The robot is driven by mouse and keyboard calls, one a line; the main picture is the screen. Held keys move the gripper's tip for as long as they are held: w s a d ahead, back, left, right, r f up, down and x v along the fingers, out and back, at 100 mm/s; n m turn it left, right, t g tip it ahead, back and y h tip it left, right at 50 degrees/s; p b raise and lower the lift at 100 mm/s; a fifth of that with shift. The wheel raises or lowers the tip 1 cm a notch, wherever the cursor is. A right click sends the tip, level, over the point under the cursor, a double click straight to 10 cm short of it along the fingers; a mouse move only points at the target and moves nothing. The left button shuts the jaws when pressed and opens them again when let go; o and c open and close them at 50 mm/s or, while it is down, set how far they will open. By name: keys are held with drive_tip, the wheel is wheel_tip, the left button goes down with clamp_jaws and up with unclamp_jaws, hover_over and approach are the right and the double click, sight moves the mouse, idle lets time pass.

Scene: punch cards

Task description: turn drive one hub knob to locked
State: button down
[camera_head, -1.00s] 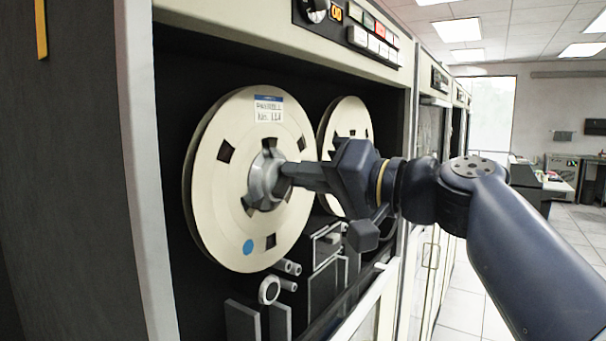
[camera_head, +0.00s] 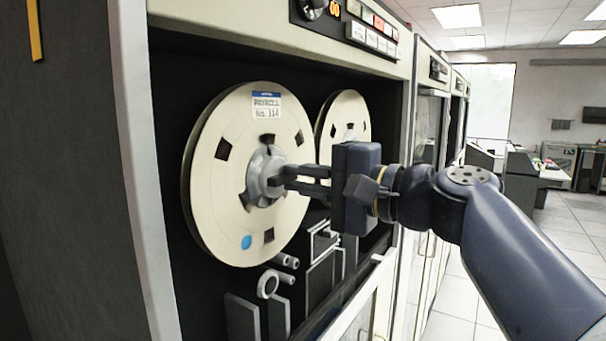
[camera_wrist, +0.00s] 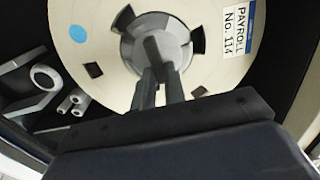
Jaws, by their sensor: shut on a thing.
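The grey hub knob (camera_head: 262,176) sits at the centre of the left tape reel (camera_head: 225,185), which is cream with a blue dot and a label reading PAYROLL No. 114. My gripper (camera_head: 285,179) reaches in from the right, its two fingers at the knob's front. In the wrist view the knob (camera_wrist: 180,28) is behind the fingertips, and my gripper (camera_wrist: 158,75) is shut on the knob's raised middle bar. The fingers hide part of that bar. The wrist view is turned, with the label at upper right and the blue dot at upper left.
A second reel (camera_head: 345,118) is to the right, partly behind my gripper. Rollers and guides (camera_head: 270,284) stick out below the left reel. A control panel with buttons (camera_head: 372,30) is above. The cabinet's pale frame post (camera_head: 128,150) stands at left. Open floor lies at right.

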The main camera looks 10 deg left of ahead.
idle(0.3)
drive_tip(key=c, duration=1.5)
unclamp_jaws()
drive_tip(key=shift+o, duration=0.2)
drive_tip(key=b+v, duration=0.2)
drive_tip(key=v, duration=0.9)
drive_tip(key=shift+a, duration=0.15)
drive_tip(key=p+x, duration=0.2)
drive_tip(key=x, duration=0.8)
drive_tip(key=shift+w+a, duration=0.2)
drive_tip(key=shift+a, duration=0.1)
